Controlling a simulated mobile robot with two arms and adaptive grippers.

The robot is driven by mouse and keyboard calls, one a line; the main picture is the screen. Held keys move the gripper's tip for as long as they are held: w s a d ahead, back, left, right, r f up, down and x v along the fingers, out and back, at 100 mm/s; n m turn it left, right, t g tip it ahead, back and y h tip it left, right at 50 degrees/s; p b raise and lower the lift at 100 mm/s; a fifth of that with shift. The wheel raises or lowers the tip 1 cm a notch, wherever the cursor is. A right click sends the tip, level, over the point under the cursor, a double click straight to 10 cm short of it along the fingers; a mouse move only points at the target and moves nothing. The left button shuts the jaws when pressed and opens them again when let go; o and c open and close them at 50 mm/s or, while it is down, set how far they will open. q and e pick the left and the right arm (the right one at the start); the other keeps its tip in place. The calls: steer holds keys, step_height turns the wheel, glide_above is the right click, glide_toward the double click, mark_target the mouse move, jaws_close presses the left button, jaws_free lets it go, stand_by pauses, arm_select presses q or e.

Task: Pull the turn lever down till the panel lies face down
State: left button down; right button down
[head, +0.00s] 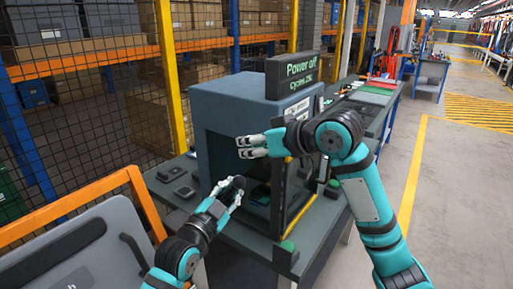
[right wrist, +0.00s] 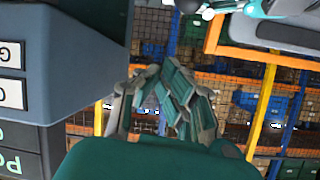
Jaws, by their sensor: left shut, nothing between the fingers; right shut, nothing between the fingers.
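A grey panel (head: 75,255) with a dark handle (head: 134,252) leans tilted at the lower left, beside an orange frame (head: 75,217). Its lower part is cut off by the picture edge. I cannot clearly pick out a turn lever. My left gripper (head: 238,190) is shut and empty, low in front of the open blue-grey machine housing (head: 240,97), right of the panel. My right gripper (head: 240,147) is shut and empty, higher up before the same opening, well away from the panel. Its fingers also show in the right wrist view (right wrist: 170,95).
The dark table (head: 165,188) carries small dark blocks and a green button (head: 287,246). A mesh fence (head: 90,110) with shelves stands behind. Open floor (head: 455,190) lies at the right.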

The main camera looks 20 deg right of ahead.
arm_select(q)
steer(key=shift+r, duration=0.3)
arm_select(e)
steer(key=f, duration=0.1)
steer(key=w+a+f, duration=0.1)
steer(key=f, duration=0.1)
steer(key=w+a+f, duration=0.1)
steer(key=f, duration=0.1)
steer(key=shift+f, duration=0.1)
steer(key=shift+d+f, duration=0.1)
